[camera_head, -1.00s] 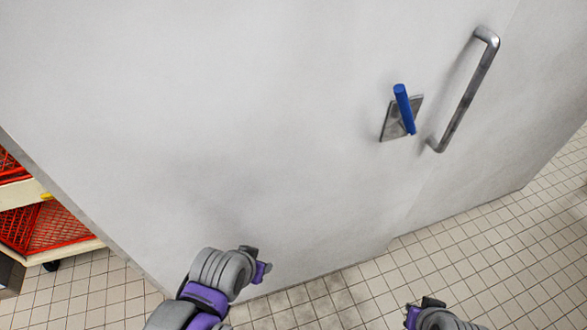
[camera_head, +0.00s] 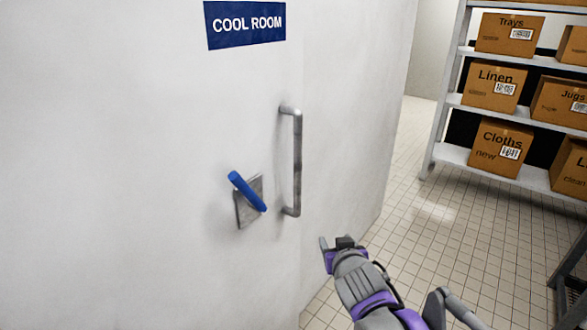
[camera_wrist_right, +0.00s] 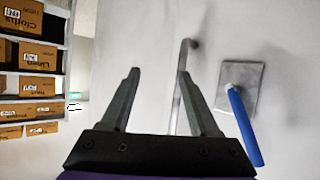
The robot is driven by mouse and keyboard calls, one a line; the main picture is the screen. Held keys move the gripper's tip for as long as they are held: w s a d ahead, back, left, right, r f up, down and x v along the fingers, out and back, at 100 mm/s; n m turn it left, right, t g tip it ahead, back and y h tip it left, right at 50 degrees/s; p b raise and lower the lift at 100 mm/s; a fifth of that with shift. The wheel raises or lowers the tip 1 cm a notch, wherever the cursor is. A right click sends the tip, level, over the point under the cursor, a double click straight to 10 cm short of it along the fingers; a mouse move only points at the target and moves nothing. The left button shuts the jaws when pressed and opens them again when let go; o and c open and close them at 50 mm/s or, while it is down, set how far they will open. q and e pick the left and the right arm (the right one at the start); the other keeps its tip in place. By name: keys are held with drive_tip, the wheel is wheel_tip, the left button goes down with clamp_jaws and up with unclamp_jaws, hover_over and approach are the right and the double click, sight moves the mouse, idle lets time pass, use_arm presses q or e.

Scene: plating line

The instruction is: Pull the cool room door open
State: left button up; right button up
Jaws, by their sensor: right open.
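The white cool room door (camera_head: 120,150) fills the left of the head view and looks shut. Its upright metal pull handle (camera_head: 297,165) is near the door's right side; it also shows in the right wrist view (camera_wrist_right: 188,55), partly hidden behind one finger. A blue lever (camera_head: 246,190) on a grey plate sits left of the handle in the head view. My right gripper (camera_head: 335,243) is open and empty, low and to the right of the handle, apart from it. In the wrist view its fingers (camera_wrist_right: 158,73) point toward the door face. My left gripper is out of view.
A blue COOL ROOM sign (camera_head: 245,23) is above the lever. A shelf rack (camera_head: 453,155) with labelled cardboard boxes stands at the right. Tiled floor (camera_head: 420,225) lies clear between the wall and the rack. A dark metal frame (camera_head: 572,275) is at the lower right edge.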

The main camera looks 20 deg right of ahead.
drive_tip(key=w+r+t+y+b, duration=0.1)
drive_tip(key=w+r+t, duration=0.2)
drive_tip(key=w+r, duration=0.5)
drive_tip(key=n+t+y+b, duration=0.1)
drive_tip(key=n+t+y, duration=0.1)
drive_tip(key=n+y, duration=0.1)
approach(299, 161)
drive_tip(key=shift+m, duration=0.3)
drive_tip(key=w, duration=0.3)
drive_tip(key=w+p, duration=0.1)
drive_tip(key=w, duration=0.7)
drive_tip(key=shift+w+a+f, duration=0.1)
drive_tip(key=shift+w+a, duration=0.05)
drive_tip(key=shift+a, duration=0.15)
drive_tip(key=shift+c, duration=0.4)
clamp_jaws()
